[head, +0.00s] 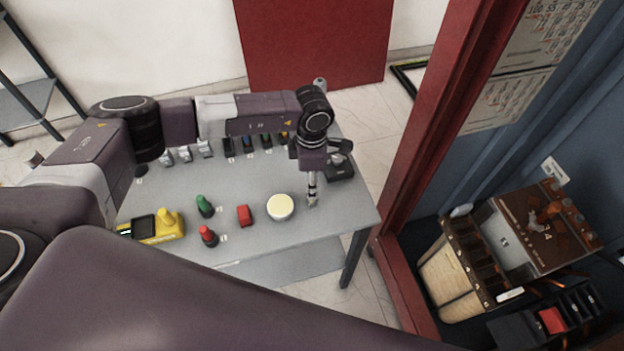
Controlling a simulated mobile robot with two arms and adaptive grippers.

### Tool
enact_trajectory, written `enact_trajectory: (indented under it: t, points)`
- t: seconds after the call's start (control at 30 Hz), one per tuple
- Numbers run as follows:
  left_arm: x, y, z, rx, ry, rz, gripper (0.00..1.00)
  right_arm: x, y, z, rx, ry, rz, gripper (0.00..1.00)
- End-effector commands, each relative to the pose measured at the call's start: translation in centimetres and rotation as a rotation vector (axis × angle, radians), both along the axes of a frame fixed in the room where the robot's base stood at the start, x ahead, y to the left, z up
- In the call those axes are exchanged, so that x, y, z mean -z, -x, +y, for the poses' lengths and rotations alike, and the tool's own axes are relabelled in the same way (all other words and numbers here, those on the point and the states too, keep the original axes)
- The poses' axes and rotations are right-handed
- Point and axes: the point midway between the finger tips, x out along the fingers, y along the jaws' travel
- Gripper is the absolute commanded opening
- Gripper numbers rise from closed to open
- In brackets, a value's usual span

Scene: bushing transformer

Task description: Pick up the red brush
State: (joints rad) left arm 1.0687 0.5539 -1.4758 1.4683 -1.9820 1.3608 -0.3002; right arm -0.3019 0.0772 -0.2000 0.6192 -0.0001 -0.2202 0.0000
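On the grey table (160,205) stands a small upright red item with a rounded top and dark base (208,236), near the front edge. It may be the red brush; its details are too small to be sure. A similar green item (204,206) stands just behind it. A red block (244,215) lies to its right. My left gripper (312,199) points down over the right part of the table, right of a round cream-topped item and apart from the red items. Its fingers look narrow, and their opening is unclear. My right gripper is out of view.
The cream-topped round item (280,207) sits between the red block and my gripper. A yellow device (158,228) is at the left front. Several small items line the table's back, partly behind my arm. A red post (425,190) stands to the right, before a wooden-sided unit (452,283).

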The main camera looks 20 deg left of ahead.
Motion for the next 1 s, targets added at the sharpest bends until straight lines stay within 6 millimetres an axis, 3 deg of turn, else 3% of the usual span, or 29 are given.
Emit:
enact_trajectory:
  t: [0.13, 0.37, 0.7, 1.0]
  points:
    - [1.4, 0.1, -0.1, 0.000, 0.001, 0.002, 0.35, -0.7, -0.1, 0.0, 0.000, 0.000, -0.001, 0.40]
    - [1.7, 0.0, -0.1, 0.001, 0.001, 0.000, 0.35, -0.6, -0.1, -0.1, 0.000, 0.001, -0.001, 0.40]
    - [1.6, 0.0, -0.1, 0.000, 0.001, 0.001, 0.00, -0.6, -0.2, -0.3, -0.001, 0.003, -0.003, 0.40]
    - [1.6, 0.0, -0.1, 0.000, 0.002, -0.001, 0.00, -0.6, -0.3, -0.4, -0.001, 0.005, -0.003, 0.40]
